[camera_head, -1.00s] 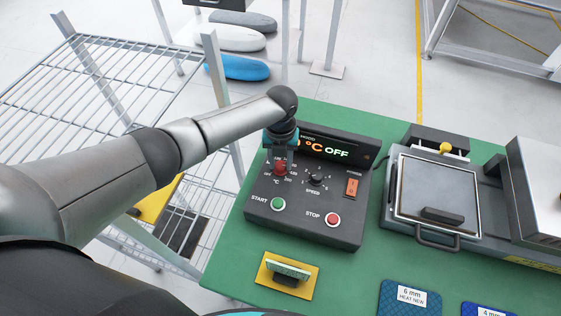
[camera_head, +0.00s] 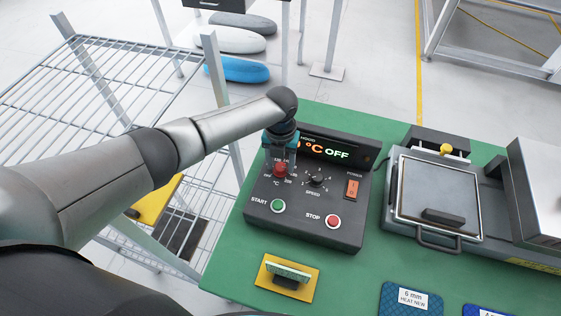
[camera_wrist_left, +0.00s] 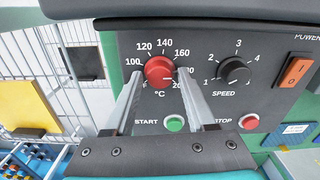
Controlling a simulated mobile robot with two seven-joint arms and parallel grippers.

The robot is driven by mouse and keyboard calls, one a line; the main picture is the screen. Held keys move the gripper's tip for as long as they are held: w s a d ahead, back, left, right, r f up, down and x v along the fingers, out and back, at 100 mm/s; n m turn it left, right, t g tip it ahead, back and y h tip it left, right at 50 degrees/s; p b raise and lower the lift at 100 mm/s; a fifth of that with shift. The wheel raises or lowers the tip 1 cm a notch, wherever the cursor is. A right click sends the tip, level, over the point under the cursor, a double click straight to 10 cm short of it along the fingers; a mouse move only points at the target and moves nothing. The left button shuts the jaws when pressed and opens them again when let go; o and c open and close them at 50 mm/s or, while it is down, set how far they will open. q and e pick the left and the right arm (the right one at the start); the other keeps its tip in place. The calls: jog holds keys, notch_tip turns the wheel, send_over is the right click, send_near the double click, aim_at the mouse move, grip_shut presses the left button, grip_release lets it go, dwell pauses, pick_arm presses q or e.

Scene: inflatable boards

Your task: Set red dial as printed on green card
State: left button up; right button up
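The red dial (camera_head: 281,170) is on the dark control box (camera_head: 310,225), with a temperature scale around it. In the left wrist view the red dial (camera_wrist_left: 158,69) shows between the two fingers of my left gripper (camera_wrist_left: 160,76). The fingers stand apart, one on each side, with a narrow gap visible at the left; contact at the right is unclear. The dial's exact setting is hard to read. In the head view my left gripper (camera_head: 281,158) reaches down over the dial. A small greenish card (camera_head: 289,268) stands in a holder on a yellow plate; its print is unreadable. My right gripper is out of view.
A black speed knob (camera_head: 316,180), green START button (camera_head: 278,205), red STOP button (camera_head: 332,221) and orange power switch (camera_head: 352,188) are close by. The display (camera_head: 335,153) shows "°C OFF", partly hidden. A press (camera_head: 440,190) stands right.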

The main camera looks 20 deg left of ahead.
aim_at(280, 166)
pick_arm(q)
jog(key=shift+o, duration=1)
jog(key=shift+r, duration=0.1)
notch_tip(280, 166, up, 15)
jog(key=p, duration=0.1)
jog(key=shift+r, duration=0.1)
